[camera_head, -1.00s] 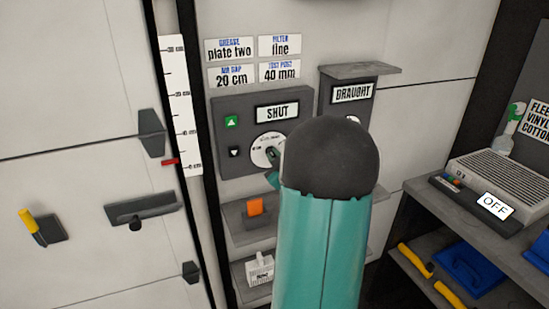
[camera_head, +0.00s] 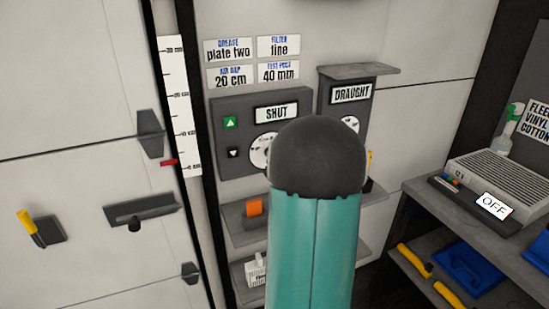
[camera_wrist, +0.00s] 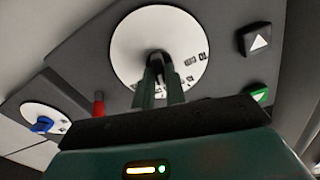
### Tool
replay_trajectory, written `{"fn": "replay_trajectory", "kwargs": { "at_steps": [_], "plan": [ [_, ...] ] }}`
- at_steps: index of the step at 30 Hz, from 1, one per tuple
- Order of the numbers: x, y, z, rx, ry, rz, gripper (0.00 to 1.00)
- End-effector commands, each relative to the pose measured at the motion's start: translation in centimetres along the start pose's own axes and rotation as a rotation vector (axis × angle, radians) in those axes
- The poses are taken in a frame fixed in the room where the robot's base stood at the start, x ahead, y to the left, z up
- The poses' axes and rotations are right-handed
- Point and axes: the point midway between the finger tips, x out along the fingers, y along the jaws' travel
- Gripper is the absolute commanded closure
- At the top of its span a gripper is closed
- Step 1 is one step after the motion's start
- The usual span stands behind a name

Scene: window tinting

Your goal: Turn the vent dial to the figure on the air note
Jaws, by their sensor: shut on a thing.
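The air note (camera_head: 231,77) is a white card reading "AIR GAP 20 cm", one of several cards on the wall. Below it is a grey panel (camera_head: 222,104) with a "SHUT" display (camera_head: 276,113) and a white dial (camera_head: 260,152), mostly hidden by my arm. My gripper (camera_wrist: 157,72) is shut on the dial's dark centre knob. The head view hides my gripper behind my arm.
The panel has a green up button (camera_head: 231,122) and a dark down button (camera_head: 234,153). A "DRAUGHT" box (camera_head: 352,93) is close on the right; its blue-knobbed dial (camera_wrist: 42,124) shows in the wrist view. A scale strip (camera_head: 178,100) with a red marker (camera_head: 168,162) stands left.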

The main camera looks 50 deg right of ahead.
Motion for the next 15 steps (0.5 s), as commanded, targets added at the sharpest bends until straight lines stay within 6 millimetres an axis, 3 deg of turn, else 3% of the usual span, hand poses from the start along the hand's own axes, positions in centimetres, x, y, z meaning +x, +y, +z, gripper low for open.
{"fn": "replay_trajectory", "kwargs": {
  "at_steps": [15],
  "plan": [
    [-0.01, 0.02, -0.06, 0.146, 0.001, -0.001, 1.0]
  ]
}}
